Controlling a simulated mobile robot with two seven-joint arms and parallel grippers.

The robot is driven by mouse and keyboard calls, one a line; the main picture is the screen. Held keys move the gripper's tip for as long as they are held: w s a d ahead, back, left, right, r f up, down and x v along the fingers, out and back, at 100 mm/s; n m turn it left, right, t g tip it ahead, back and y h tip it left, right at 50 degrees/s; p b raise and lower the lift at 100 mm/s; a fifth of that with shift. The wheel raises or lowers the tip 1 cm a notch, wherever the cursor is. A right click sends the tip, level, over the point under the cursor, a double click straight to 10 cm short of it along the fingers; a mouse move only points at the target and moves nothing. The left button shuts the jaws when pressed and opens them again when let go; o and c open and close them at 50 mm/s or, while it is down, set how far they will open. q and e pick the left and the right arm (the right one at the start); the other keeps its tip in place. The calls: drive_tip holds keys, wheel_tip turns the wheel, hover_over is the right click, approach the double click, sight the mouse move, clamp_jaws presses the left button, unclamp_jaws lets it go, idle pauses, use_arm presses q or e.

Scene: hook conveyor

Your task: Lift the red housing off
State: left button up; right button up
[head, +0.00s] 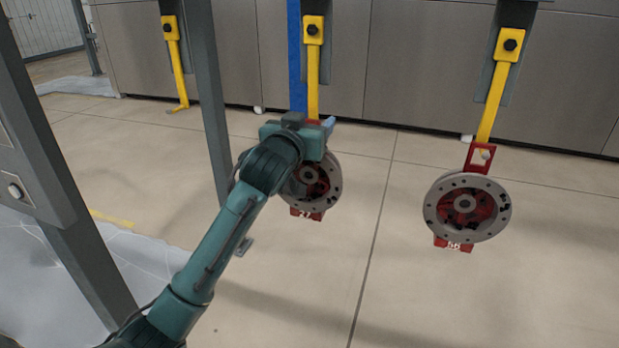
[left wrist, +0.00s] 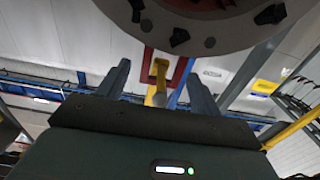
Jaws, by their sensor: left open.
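A red housing with a round grey flange (head: 328,183) hangs from a yellow hook (head: 313,70) in the middle of the head view. My left gripper (head: 325,128) is at its top and covers part of the housing and hook. In the left wrist view the left gripper (left wrist: 157,72) is open. The red loop (left wrist: 182,72) of the housing and the yellow hook (left wrist: 151,62) show between its fingers. Whether the fingers touch the loop cannot be told. The grey flange (left wrist: 205,32) fills the top of that view. My right gripper is not in view.
A second red housing with a grey flange (head: 467,208) hangs from another yellow hook (head: 495,92) at the right. An empty yellow hook (head: 178,70) hangs at the left. Grey posts (head: 208,95) stand near my left arm. The tiled floor (head: 420,290) is clear.

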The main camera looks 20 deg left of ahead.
use_arm(q)
drive_tip(key=shift+w, duration=0.45)
clamp_jaws()
idle(0.4)
drive_tip(key=shift+r, duration=0.35)
